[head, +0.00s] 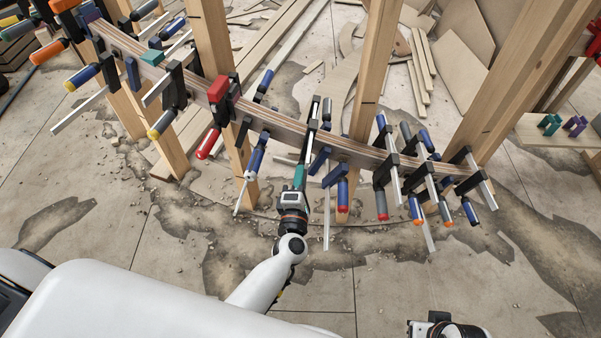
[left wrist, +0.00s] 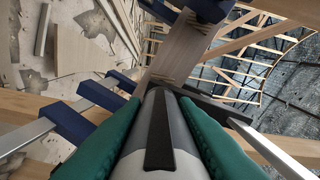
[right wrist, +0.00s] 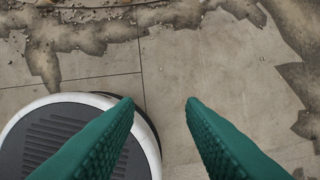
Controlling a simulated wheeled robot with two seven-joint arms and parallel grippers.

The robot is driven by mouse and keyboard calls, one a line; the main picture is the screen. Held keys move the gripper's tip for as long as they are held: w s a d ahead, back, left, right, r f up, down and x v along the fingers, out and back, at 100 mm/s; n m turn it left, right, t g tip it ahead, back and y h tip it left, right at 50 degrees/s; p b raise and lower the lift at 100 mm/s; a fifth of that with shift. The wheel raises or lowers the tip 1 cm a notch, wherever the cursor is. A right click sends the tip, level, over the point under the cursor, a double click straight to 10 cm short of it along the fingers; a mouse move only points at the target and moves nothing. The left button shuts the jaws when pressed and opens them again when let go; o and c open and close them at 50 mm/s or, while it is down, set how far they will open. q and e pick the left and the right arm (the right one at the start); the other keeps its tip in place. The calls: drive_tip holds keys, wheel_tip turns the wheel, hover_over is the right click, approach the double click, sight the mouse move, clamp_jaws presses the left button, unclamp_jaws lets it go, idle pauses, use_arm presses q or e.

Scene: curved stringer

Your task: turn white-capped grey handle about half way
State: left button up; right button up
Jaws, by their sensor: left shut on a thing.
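The grey handle (left wrist: 160,120) with a dark stripe lies between the green fingers of my left gripper (left wrist: 157,100) in the left wrist view; its near end looks pale. The fingers touch it on both sides. In the head view my left gripper (head: 299,174) reaches up to a clamp at the middle of the curved wooden stringer (head: 275,122), and the fingers and wrist mostly hide the handle. My right gripper (right wrist: 160,102) is open and empty over the floor.
Clamps with blue, red, grey and orange handles line the stringer, close on both sides of my left gripper. Wooden posts (head: 375,70) stand along it. Loose boards (head: 425,70) lie behind. The cracked floor in front (head: 150,235) is mostly clear.

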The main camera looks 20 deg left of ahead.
use_arm(q)
drive_tip(key=shift+f+m+p, duration=0.1)
drive_tip(key=shift+m+p, duration=0.45)
drive_tip(key=shift+m, duration=0.55)
use_arm(e)
drive_tip(key=shift+f, duration=2.8)
use_arm(q)
drive_tip(key=o, duration=1)
drive_tip(key=shift+s+d, duration=0.1)
drive_tip(key=shift+s, duration=0.15)
drive_tip(key=s+d+p, duration=0.1)
drive_tip(key=s+d, duration=0.1)
drive_tip(key=s, duration=0.9)
drive_tip(key=shift+s, duration=0.2)
use_arm(e)
drive_tip(key=shift+s+f+g, duration=0.15)
drive_tip(key=shift+f, duration=0.65)
drive_tip(key=shift+s+f+g, duration=0.15)
drive_tip(key=shift+f, duration=0.65)
use_arm(q)
drive_tip(key=shift+s, duration=0.1)
